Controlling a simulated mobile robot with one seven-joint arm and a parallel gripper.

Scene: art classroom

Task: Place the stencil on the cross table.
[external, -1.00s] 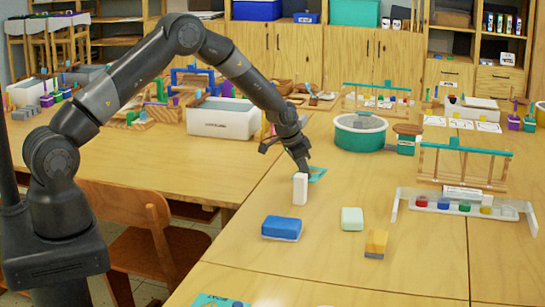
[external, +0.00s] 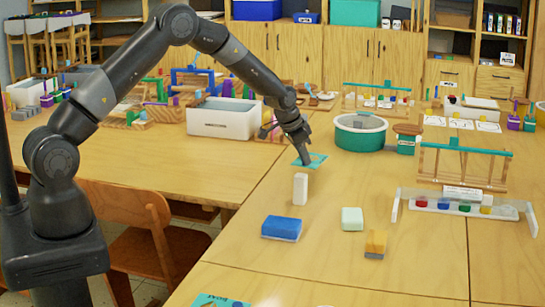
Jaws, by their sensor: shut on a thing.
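The stencil (external: 316,160) is a thin flat teal sheet with a cut-out. It is in my gripper (external: 305,161), which points down and is shut on its near left part. The stencil looks a little above the wooden table on the right (external: 330,230), near its left edge, behind the white upright block (external: 300,189). Another wooden table (external: 130,165) joins it on the left. I cannot tell from the picture which one is the cross table. My fingertips are small and partly hidden.
A blue sponge (external: 282,228), a pale green block (external: 352,219) and a yellow-grey block (external: 375,244) lie in front. A round teal-rimmed tub (external: 360,133) stands right of my gripper, and a white bin (external: 222,118) behind left. The left table's front is clear.

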